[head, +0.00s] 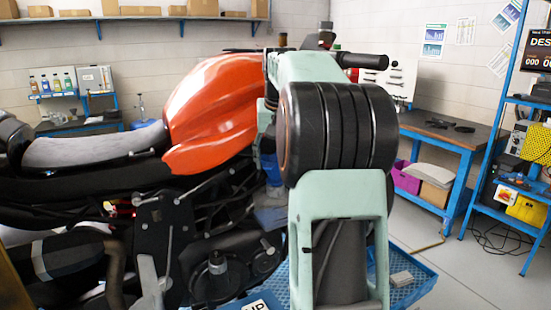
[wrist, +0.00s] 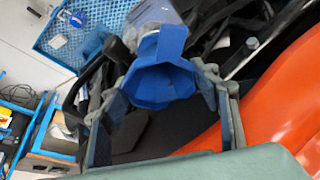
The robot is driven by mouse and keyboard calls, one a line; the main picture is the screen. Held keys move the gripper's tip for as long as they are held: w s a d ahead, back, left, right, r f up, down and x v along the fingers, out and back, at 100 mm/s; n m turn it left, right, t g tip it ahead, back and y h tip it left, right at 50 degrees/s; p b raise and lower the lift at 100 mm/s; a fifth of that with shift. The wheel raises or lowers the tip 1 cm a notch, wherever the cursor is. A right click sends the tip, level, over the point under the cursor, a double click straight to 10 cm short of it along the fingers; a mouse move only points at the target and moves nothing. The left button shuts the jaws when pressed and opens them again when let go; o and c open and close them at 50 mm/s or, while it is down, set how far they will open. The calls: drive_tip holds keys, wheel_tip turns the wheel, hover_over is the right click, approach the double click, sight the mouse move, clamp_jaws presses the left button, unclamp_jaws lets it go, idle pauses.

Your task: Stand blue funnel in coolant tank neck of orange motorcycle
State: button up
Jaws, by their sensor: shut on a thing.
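The blue funnel (wrist: 161,84) is held between the two fingers of my gripper (wrist: 160,70), which is shut on it. Its wide mouth faces the wrist camera and its narrower part points away. In the head view a blue part (head: 269,166), which looks like the funnel, shows beside my arm. My arm hides most of the gripper there. A pale bluish, see-through block, likely the coolant tank (head: 272,217), sits just below it; a similar part shows beyond the funnel in the wrist view (wrist: 153,13). Its neck is hidden, so I cannot tell whether the spout is in it. The orange motorcycle (head: 215,105) stands at left.
A blue perforated tray (head: 410,292) lies low beside the motorcycle, with small items in it. A blue workbench (head: 445,140) and a blue rack (head: 500,150) stand at right. Open floor lies between them and the motorcycle. Dark hoses and bars crowd around the funnel.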

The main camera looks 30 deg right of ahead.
drive_tip(key=shift+f, duration=0.25)
idle(0.6)
drive_tip(key=o, duration=1.2)
drive_tip(key=v, duration=1.2)
